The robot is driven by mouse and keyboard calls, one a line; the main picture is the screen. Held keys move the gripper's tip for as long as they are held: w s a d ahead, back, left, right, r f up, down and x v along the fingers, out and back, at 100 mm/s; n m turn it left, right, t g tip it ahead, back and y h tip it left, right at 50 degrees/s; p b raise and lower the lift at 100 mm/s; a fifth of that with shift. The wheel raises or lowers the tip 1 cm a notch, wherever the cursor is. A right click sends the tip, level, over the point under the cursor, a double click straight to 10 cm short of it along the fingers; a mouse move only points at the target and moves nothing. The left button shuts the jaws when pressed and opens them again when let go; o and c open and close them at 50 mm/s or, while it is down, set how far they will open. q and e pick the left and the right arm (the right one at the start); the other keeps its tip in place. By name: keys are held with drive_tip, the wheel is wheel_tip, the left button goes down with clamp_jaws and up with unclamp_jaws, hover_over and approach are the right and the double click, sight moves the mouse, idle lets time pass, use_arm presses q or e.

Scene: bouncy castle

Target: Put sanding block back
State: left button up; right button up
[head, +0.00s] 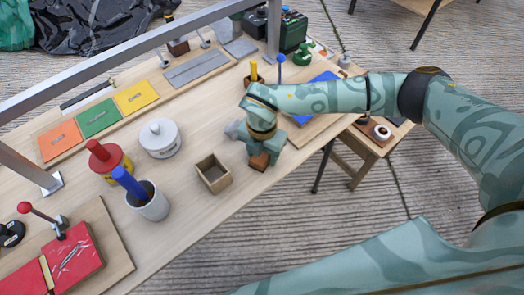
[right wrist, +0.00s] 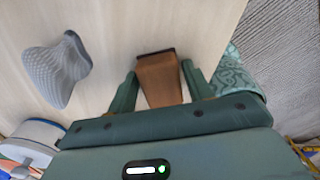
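The sanding block appears to be the brown wooden block with a dark edge (right wrist: 160,80) in the right wrist view. In the head view its brown end (head: 259,161) shows below my right gripper (head: 265,153), over the workbench near its front edge. In the right wrist view the two fingers of the right gripper (right wrist: 159,72) stand on either side of the block, with a narrow gap seeming to show at each side. The gripper looks open around it. Whether the block rests on the bench is hard to tell. My left gripper is not in view.
An open, empty wooden box (head: 213,186) stands left of the gripper. A grey curved object (right wrist: 62,70) lies close beside it. A white lidded pot (head: 160,139), a red-topped tin (head: 108,160) and a cup with a blue handle (head: 149,203) stand further left on the workbench (head: 205,225).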

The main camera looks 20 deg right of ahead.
drive_tip(key=shift+o, duration=0.5)
drive_tip(key=shift+r, duration=0.1)
wheel_tip(320, 180, up, 12)
drive_tip(key=p, duration=0.4)
